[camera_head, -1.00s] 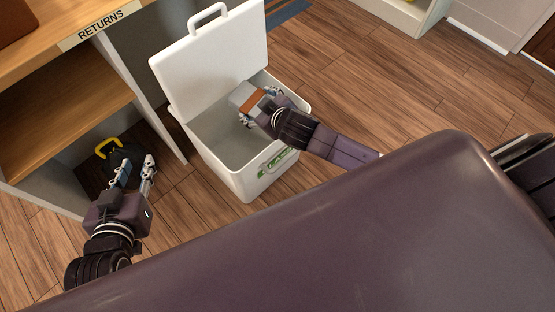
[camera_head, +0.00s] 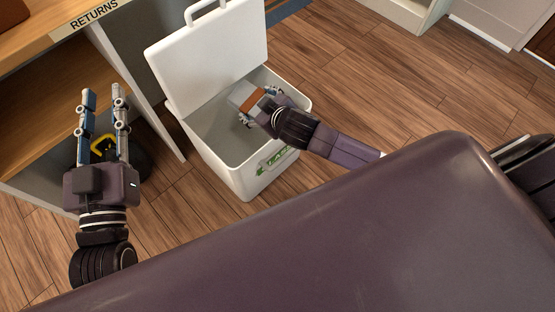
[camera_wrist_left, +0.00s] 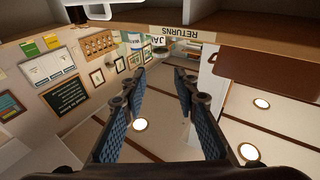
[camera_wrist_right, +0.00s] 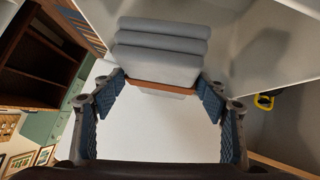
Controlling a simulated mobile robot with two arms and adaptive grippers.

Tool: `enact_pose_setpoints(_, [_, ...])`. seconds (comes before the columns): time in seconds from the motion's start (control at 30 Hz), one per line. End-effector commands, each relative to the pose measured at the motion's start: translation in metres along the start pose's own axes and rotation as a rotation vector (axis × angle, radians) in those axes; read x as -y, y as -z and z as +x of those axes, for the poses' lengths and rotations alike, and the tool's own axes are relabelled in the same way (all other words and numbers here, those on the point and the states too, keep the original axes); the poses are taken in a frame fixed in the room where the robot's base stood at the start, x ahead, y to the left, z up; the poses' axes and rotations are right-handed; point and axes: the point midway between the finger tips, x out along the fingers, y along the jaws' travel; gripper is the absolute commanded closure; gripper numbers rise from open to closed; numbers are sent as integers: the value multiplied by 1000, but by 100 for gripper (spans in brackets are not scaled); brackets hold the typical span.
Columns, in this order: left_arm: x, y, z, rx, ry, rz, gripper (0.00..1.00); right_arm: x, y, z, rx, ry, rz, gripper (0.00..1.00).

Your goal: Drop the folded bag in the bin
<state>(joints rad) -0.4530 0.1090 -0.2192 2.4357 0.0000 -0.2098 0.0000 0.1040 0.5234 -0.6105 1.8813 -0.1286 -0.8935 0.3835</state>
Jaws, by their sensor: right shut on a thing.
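The folded bag (camera_head: 243,96) is a grey bundle with an orange-brown band. My right gripper (camera_head: 259,106) is shut on it and holds it at the open mouth of the bin. In the right wrist view the bag (camera_wrist_right: 162,48) shows its stacked grey folds between the fingers. The bin (camera_head: 226,172) is white with a green label on its front, and its lid (camera_head: 208,60) stands open at the back left. My left gripper (camera_head: 103,92) is open and empty, left of the bin in front of the shelf unit. Its spread fingers (camera_wrist_left: 160,80) also show in the left wrist view.
A wooden shelf unit with a RETURNS sign (camera_head: 94,14) stands left of the bin. A dark object with a yellow handle (camera_head: 104,144) is on the floor behind my left gripper. The wooden floor (camera_head: 365,95) right of the bin is clear.

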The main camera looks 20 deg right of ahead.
Motion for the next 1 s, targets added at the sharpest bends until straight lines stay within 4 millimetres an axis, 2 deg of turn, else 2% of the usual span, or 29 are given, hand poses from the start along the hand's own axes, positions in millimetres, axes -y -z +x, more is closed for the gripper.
enact_pose_setpoints(0.2, [-4,30,-1,-147,-8,-5,72,2,-4,4,-1,0,-1,89])
enact_pose_setpoints(0.4, [-6,51,-4,-242,-13,-8,72,3,-6,5,-1,0,0,89])
enact_pose_setpoints(0.6, [-7,60,-6,-280,-15,-10,72,3,-6,5,-1,0,0,89])
enact_pose_setpoints(0.87, [-7,60,-6,-282,-15,-10,72,3,-6,5,-1,0,0,89])
enact_pose_setpoints(0.9, [-7,60,-6,-282,-15,-10,72,3,-6,5,-1,0,0,29])
enact_pose_setpoints(1.0, [-7,60,-6,-282,-15,-10,72,3,-6,5,-1,0,0,18])
